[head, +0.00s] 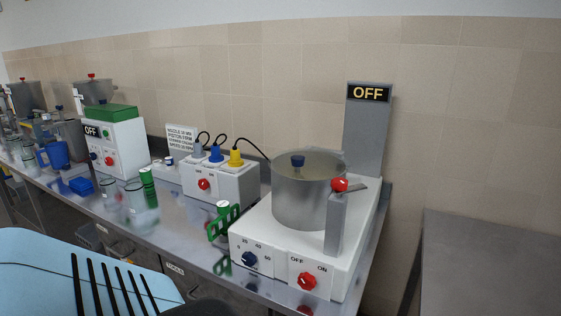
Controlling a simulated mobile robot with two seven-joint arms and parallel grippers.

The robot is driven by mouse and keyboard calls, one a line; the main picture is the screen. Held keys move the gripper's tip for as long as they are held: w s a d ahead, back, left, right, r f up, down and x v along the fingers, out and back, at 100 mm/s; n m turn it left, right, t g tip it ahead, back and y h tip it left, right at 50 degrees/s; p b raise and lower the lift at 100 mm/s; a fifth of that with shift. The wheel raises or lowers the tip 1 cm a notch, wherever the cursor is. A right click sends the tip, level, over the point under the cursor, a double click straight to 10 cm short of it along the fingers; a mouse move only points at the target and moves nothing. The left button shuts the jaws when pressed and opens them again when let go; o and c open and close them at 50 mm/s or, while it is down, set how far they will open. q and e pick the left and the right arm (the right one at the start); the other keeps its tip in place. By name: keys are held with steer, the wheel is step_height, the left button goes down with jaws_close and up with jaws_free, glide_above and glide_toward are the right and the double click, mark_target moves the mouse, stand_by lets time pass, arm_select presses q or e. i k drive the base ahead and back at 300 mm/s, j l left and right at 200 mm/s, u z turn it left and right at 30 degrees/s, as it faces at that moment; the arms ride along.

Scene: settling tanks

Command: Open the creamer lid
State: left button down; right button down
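The creamer is most likely the grey metal pot (300,203) on a white base (285,248) in the right half of the head view. Its flat lid (322,164) with a dark blue knob (298,160) lies on the pot's top and looks shut. A grey post (335,225) with a red ball (340,185) and a short lever stands at the pot's front right. The base has a blue dial (249,259) and a red OFF/ON knob (306,281). Neither gripper shows in the head view.
A tall grey panel with an OFF sign (369,93) stands behind the pot. A green rack (223,222), a white box with colored plugs (219,180) and several glass beakers crowd the bench to the left. A bare grey table (490,265) stands at right.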

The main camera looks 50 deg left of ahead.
mark_target(297, 160)
steer(key=u, duration=1.45)
